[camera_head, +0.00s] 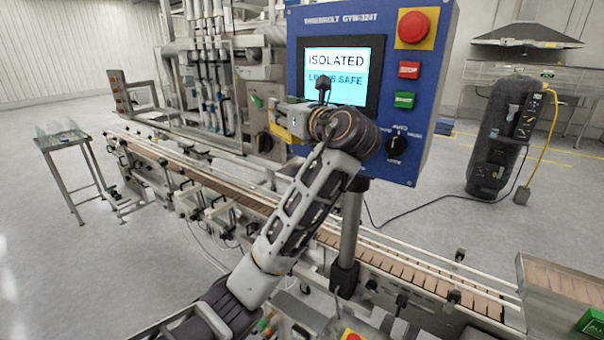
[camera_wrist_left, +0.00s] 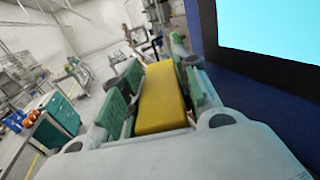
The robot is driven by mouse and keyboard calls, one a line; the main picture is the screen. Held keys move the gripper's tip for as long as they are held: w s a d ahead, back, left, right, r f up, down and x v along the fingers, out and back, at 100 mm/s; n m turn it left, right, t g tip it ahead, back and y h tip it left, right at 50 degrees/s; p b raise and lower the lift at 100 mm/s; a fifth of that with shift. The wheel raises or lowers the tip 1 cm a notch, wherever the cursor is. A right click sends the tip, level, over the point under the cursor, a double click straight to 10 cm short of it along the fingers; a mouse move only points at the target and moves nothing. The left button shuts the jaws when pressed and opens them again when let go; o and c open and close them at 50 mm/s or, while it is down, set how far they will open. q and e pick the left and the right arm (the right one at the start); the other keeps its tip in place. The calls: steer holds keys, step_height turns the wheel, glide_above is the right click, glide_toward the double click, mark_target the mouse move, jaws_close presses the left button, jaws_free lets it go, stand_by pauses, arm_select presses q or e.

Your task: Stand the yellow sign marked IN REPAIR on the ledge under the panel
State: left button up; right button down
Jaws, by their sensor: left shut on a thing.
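The yellow sign (camera_head: 283,132) is held in my left gripper (camera_head: 282,121), in front of the lower left part of the blue panel (camera_head: 297,60). In the left wrist view the yellow sign (camera_wrist_left: 161,97) lies between the green finger pads of my left gripper (camera_wrist_left: 160,85), which is shut on it. Its lettering cannot be read in either view. The panel's screen reads ISOLATED. My left wrist and forearm cover the panel's lower middle, and I cannot make out the ledge there. My right gripper is not in view.
The panel carries a red knob (camera_head: 413,27), a red stop button (camera_head: 409,70), a green button (camera_head: 404,100) and a black selector (camera_head: 396,145). A grey post (camera_head: 349,225) stands below it beside the conveyor (camera_head: 395,268). Open floor lies left, with a small table (camera_head: 62,143).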

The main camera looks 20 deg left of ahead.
mark_target(286, 140)
arm_select(q)
steer(key=shift+f, duration=0.3)
step_height(286, 140, down, 4)
steer(key=shift+f, duration=0.85)
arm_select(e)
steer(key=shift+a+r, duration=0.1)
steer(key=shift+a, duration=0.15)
arm_select(q)
steer(key=shift+f, duration=0.1)
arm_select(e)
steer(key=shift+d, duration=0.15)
arm_select(q)
steer(key=shift+f, duration=1.8)
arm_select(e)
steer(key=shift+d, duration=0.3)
arm_select(q)
steer(key=shift+f, duration=0.1)
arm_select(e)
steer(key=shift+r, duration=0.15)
